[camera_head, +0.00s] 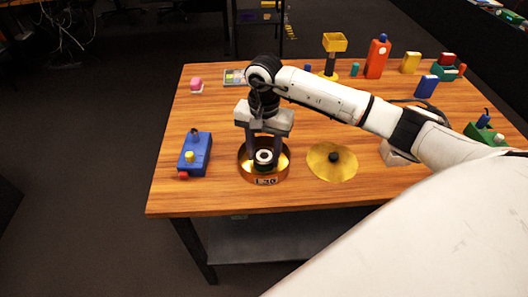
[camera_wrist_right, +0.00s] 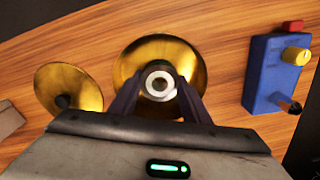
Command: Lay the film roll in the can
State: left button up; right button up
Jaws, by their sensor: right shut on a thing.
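The film roll (camera_head: 264,157) is a small dark cylinder with a pale ring on its end, and it shows end-on in the right wrist view (camera_wrist_right: 160,84). My right gripper (camera_head: 265,152) points down and is shut on the roll, with one dark finger on each side. The roll is within the rim of the round brass can (camera_head: 267,181); the can's bowl also surrounds it in the right wrist view (camera_wrist_right: 132,62). I cannot tell whether the roll touches the can's floor. My left gripper is not in view.
A round brass lid (camera_head: 320,168) with a black knob lies right of the can. A blue control box (camera_head: 195,160) stands to the left. Several coloured objects, including a red block (camera_head: 376,60), line the back of the wooden table (camera_head: 220,200).

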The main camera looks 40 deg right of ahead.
jog(key=o, duration=1.1)
jog(key=shift+r+p, duration=0.3)
jog(key=shift+p, duration=0.15)
notch_tip(320, 180, up, 12)
jog(key=shift+f+b, duration=0.15)
jog(key=shift+b, duration=0.65)
